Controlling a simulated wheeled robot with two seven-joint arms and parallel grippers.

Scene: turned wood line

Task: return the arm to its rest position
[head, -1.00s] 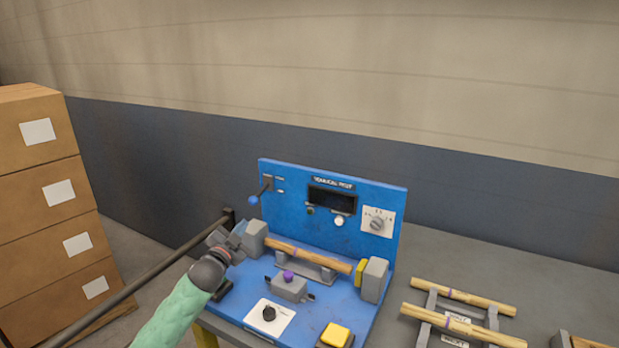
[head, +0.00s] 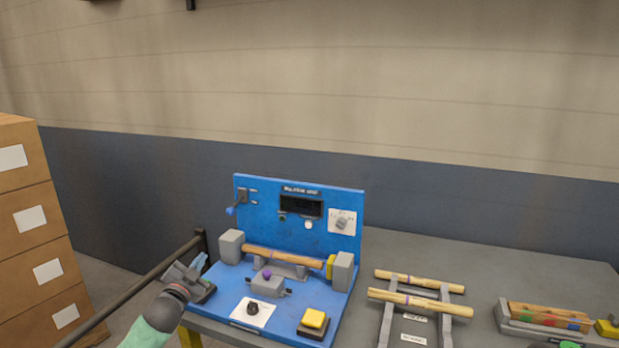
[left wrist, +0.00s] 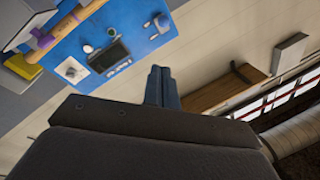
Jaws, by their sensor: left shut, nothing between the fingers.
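My left gripper (head: 199,263) is to the left of the blue machine (head: 338,260), beside its grey left block and apart from it. Its fingers also show in the left wrist view (left wrist: 163,86), closed together with nothing between them. My green left arm comes in from the bottom left. The machine holds a wooden rod (head: 283,256) lying between two grey end blocks. The blue panel also shows upside down in the left wrist view (left wrist: 146,38). My right gripper is not in view.
Two wooden rods (head: 420,300) lie on a grey rack on the table to the right. A tray (head: 512,327) with coloured-marked wood stands farther right. Stacked cardboard boxes (head: 30,260) stand at left. A dark rail (head: 135,285) runs beside my left arm.

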